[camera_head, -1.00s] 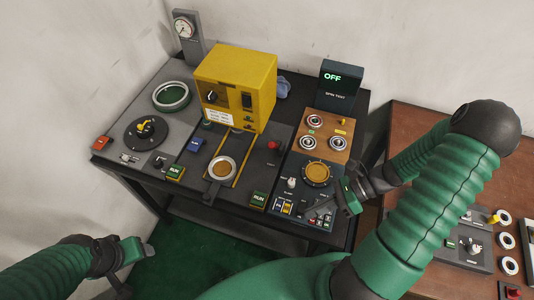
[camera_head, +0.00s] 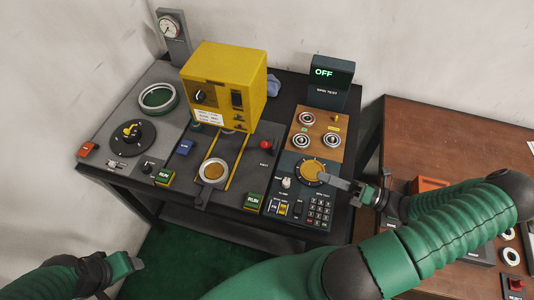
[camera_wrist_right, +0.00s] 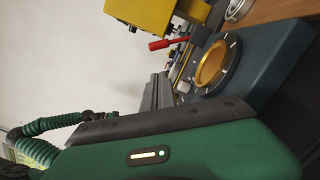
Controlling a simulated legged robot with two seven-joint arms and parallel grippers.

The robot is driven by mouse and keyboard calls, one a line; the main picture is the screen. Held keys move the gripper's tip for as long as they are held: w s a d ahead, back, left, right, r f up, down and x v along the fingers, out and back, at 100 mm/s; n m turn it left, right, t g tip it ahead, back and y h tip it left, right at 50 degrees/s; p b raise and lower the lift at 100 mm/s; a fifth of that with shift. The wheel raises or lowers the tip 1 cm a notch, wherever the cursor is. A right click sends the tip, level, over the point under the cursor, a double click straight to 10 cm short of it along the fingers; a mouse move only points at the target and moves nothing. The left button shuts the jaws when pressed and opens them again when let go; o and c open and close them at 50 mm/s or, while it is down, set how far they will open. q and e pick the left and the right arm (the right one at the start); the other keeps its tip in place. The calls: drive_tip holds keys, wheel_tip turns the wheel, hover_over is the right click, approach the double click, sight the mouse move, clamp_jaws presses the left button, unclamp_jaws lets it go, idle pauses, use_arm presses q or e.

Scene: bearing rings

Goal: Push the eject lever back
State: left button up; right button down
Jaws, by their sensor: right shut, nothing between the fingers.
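The eject lever shows as a red knob (camera_head: 266,144) on the dark panel right of the yellow box. In the right wrist view its red handle (camera_wrist_right: 160,44) sticks out sideways beyond the fingertips. My right gripper (camera_head: 326,177) is shut and empty, at the right edge of the gold dial (camera_head: 311,171), to the right of and nearer than the lever. In the wrist view its fingers (camera_wrist_right: 158,92) are together, apart from the lever. Whether the fingers touch the dial is unclear. My left gripper (camera_head: 134,262) hangs at the lower left, off the table; its jaws are unclear.
The yellow box (camera_head: 222,90) stands left of the lever. A wooden plate with rings (camera_head: 318,132) and the OFF display (camera_head: 330,82) lie behind the dial. A keypad (camera_head: 320,210) is in front. A brown table (camera_head: 430,140) stands at the right.

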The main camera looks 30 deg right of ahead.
sight(268, 146)
drive_tip(key=p+x, duration=0.1)
drive_tip(key=x, duration=1.7)
drive_tip(key=shift+w+a, duration=0.2)
drive_tip(key=shift+w, duration=0.05)
drive_tip(key=w+d+r+m+p, duration=0.1)
drive_tip(key=m+p, duration=0.1)
drive_tip(key=p, duration=0.1)
drive_tip(key=w+d+r+m+p, duration=0.1)
drive_tip(key=m+p, duration=0.1)
drive_tip(key=p, duration=0.1)
drive_tip(key=w+d+r+m+p, duration=0.1)
drive_tip(key=d+m+p, duration=0.1)
drive_tip(key=p, duration=0.1)
drive_tip(key=shift+w+r+m+g+h, duration=0.2)
drive_tip(key=shift+r+m+g+h, duration=0.1)
drive_tip(key=shift+r+g+h, duration=0.1)
drive_tip(key=shift+w+d+m+p, duration=0.4)
drive_tip(key=shift+d+m+p, duration=0.1)
drive_tip(key=shift+m+p, duration=0.1)
drive_tip(key=shift+w+d, duration=0.4)
drive_tip(key=shift+d, duration=0.1)
drive_tip(key=shift+w+d+r, duration=0.1)
drive_tip(key=shift+d, duration=0.05)
